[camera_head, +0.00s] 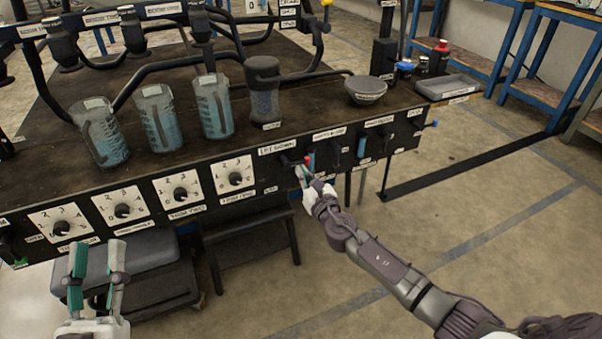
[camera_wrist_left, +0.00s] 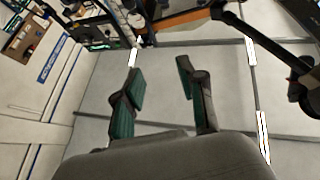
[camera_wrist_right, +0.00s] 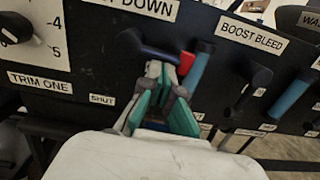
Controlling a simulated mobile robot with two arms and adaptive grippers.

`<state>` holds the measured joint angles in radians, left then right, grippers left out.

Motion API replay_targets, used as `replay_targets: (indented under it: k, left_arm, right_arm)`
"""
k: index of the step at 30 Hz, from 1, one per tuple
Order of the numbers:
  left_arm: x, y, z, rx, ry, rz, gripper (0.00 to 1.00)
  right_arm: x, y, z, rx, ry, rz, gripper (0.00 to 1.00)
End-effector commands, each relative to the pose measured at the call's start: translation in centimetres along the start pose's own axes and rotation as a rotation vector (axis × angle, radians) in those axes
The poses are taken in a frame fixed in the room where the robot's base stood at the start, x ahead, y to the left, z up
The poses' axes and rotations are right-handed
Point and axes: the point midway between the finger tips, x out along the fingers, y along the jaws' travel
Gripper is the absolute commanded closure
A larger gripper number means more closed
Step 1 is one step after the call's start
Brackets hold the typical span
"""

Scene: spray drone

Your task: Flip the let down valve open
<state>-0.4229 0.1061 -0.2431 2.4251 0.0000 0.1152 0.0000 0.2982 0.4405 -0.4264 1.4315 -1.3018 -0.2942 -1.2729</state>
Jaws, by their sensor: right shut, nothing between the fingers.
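The let down valve (camera_wrist_right: 150,50) sits on the dark front panel under a label partly cut off, reading "DOWN", in the right wrist view. Its black lever points right and slightly down from the hub to a red tip (camera_wrist_right: 186,63). In the head view the red tip (camera_head: 309,159) shows just above my right gripper (camera_head: 305,172). My right gripper (camera_wrist_right: 160,72) is shut and empty, its fingertips just under the lever; I cannot tell whether they touch it. My left gripper (camera_head: 96,250) is open and empty, low in front of the bench; it also shows in the left wrist view (camera_wrist_left: 158,72).
A blue bar (camera_wrist_right: 200,72) stands just right of the red tip. The boost bleed valve (camera_wrist_right: 258,76) is further right. Several numbered dials, such as trim one (camera_head: 234,177), line the panel to the left. Several bottles (camera_head: 214,106) and a bowl (camera_head: 366,88) stand on the bench.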

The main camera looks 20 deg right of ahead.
Motion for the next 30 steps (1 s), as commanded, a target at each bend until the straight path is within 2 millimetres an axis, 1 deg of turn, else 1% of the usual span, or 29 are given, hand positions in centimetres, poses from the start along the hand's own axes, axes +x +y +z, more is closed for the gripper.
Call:
replay_targets:
  k: [6, 12, 28, 30]
  left_arm:
    - [-0.1, -0.3, 1.8, 0.005, -0.112, -0.005, 0.60]
    - [-0.2, -0.3, 2.5, 0.006, -0.152, -0.007, 0.60]
    - [-0.3, -0.3, 2.6, 0.006, -0.150, -0.007, 0.60]
    - [-0.2, -0.2, 1.8, 0.004, -0.102, -0.004, 0.60]
  right_arm:
    - [0.0, -0.1, 0.3, -0.078, 0.001, 0.004, 1.00]
    - [0.0, -0.2, 0.3, -0.104, 0.001, 0.005, 1.00]
    - [0.0, -0.2, 0.2, -0.106, 0.001, 0.005, 1.00]
    - [0.0, -0.3, 0.0, -0.106, 0.001, 0.005, 1.00]
